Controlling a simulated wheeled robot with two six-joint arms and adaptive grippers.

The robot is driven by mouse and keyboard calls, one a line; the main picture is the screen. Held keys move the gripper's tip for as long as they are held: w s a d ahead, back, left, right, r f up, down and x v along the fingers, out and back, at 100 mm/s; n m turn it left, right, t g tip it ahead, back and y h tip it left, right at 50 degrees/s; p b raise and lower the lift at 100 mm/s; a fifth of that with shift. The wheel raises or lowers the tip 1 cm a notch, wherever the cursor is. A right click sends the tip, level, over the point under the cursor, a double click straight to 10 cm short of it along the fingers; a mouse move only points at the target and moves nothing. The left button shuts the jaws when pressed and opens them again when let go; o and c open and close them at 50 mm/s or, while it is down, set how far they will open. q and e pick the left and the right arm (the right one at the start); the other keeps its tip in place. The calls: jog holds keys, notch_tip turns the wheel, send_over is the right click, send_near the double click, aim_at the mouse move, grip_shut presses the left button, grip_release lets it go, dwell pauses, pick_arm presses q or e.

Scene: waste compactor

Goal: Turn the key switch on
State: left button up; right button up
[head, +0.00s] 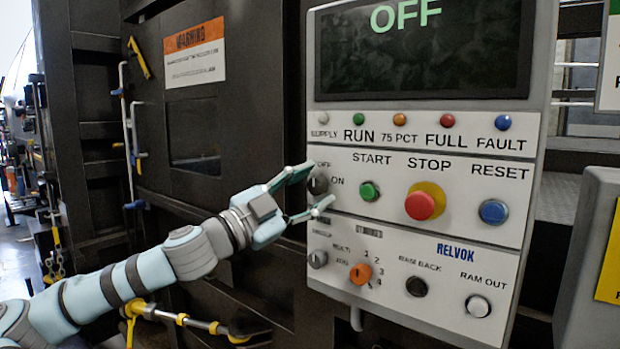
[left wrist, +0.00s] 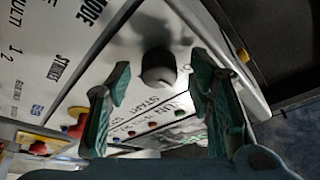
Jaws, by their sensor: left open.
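The key switch (head: 318,184) is a dark round knob at the left of the panel's middle row, between the OFF and ON labels. My left gripper (head: 320,187) is open, one finger above the switch and one below it. In the left wrist view the knob (left wrist: 158,70) sits between the open fingers (left wrist: 158,82), with a gap on both sides. Whether the fingers reach past the knob's front, I cannot tell. The display screen (head: 425,50) reads OFF in green. My right gripper is not in view.
To the right of the switch are a green start button (head: 369,192), a red stop button (head: 420,205) and a blue reset button (head: 494,211). Below are a grey knob (head: 317,259) and an orange selector (head: 361,273). A dark machine door (head: 192,135) stands left of the panel.

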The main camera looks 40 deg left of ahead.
pick_arm(q)
jog(key=shift+c, duration=0.4)
grip_shut()
jog(key=shift+m, duration=0.5)
jog(key=m+g+h+b, duration=0.1)
jog(key=m, duration=0.4)
jog(key=m+g+b, duration=0.1)
jog(key=m, duration=0.1)
jog(key=shift+a+g, duration=0.1)
jog(key=shift+g, duration=0.2)
jog(key=m+g, duration=0.1)
jog(key=m, duration=0.1)
jog(key=shift+r+m+b, duration=0.1)
jog(key=shift+m+b, duration=0.2)
jog(key=shift+b, duration=0.05)
jog(key=shift+r+m+g, duration=0.1)
jog(key=shift+m+g, duration=0.3)
jog(key=shift+m, duration=0.6)
